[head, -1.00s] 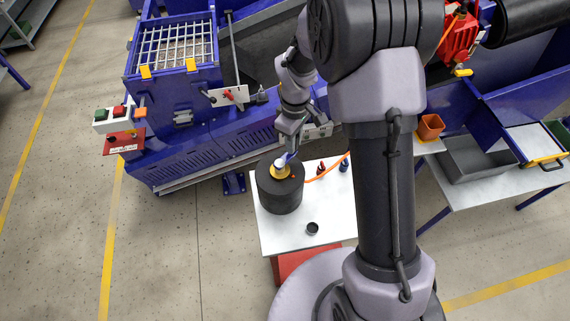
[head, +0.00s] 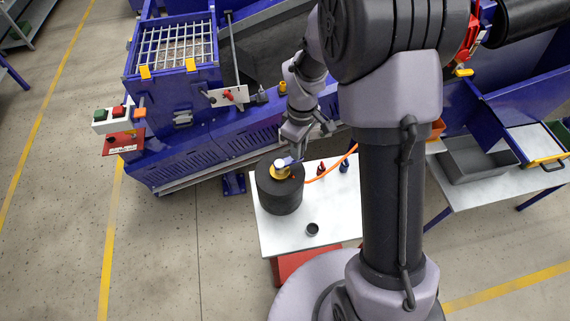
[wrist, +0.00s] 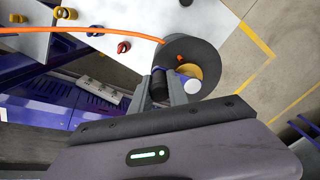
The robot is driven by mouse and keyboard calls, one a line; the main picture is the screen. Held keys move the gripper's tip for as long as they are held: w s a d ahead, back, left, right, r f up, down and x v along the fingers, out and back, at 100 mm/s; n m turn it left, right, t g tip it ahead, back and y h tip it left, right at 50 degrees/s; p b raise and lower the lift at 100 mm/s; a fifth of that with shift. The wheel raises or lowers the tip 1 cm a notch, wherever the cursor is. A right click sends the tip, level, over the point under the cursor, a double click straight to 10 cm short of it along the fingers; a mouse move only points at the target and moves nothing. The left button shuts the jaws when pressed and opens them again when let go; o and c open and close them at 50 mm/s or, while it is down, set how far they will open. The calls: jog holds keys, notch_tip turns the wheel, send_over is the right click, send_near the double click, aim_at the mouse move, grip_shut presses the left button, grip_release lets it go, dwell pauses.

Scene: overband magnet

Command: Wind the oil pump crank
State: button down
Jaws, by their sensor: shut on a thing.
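The oil pump is a dark drum (head: 278,195) on the white table, with a yellow hub (head: 284,175) and a white round cap on top; the drum also shows in the wrist view (wrist: 187,46). A blue crank piece (head: 290,160) sits beside the cap, partly hidden by my gripper (head: 296,154). In the wrist view my gripper (wrist: 160,84) is shut on a black crank handle (wrist: 158,88) between its fingers, at the drum's near edge. The white cap (wrist: 192,86) and yellow hub (wrist: 190,72) lie just right of the fingers.
An orange hose (head: 332,169) runs from near the drum. A small red item (head: 321,168), a blue item (head: 343,165) and a dark cup (head: 312,229) stand on the white table (head: 270,239). The blue machine (head: 218,150) is close behind. The floor at left is clear.

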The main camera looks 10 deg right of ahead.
jog(key=shift+s, duration=0.8)
jog(key=shift+s, duration=0.1)
jog(key=shift+s+a+b, duration=0.2)
jog(key=shift+s+b, duration=0.05)
jog(key=shift+s, duration=0.25)
jog(key=shift+s+a+b, duration=0.15)
jog(key=shift+s+b, duration=0.05)
jog(key=shift+s, duration=0.3)
jog(key=shift+s+a, duration=0.65)
jog(key=shift+s, duration=0.15)
